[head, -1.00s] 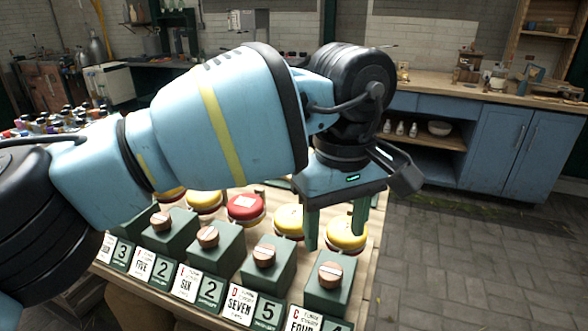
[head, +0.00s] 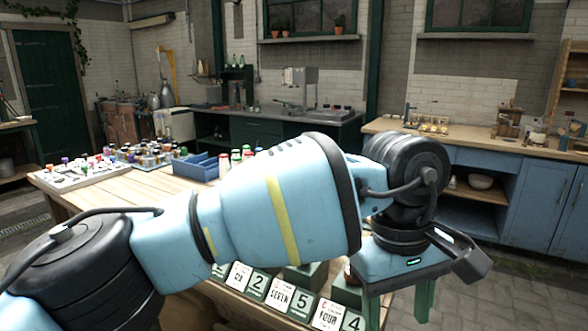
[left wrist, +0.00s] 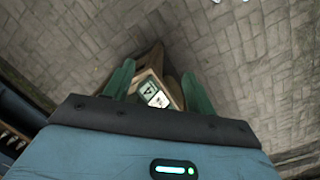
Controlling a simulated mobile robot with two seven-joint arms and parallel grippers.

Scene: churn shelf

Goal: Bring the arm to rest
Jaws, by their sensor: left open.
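My left arm reaches in from the left of the head view. Its gripper (head: 398,302) hangs fingers-down at the lower right, beside the right end of the table with the number cards. The two green fingers are apart with nothing seen between them. In the left wrist view the gripper (left wrist: 158,82) is also open, with the table corner (left wrist: 150,60) and a white number card (left wrist: 157,99) showing beyond its fingers. My right gripper is not in view.
Number cards (head: 281,297) and green blocks (head: 306,273) line the near table edge, partly hidden by my arm. Small bottles and a blue crate (head: 196,166) stand further left. A blue cabinet (head: 525,202) stands at the right. Paved floor (head: 500,280) right of the gripper is clear.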

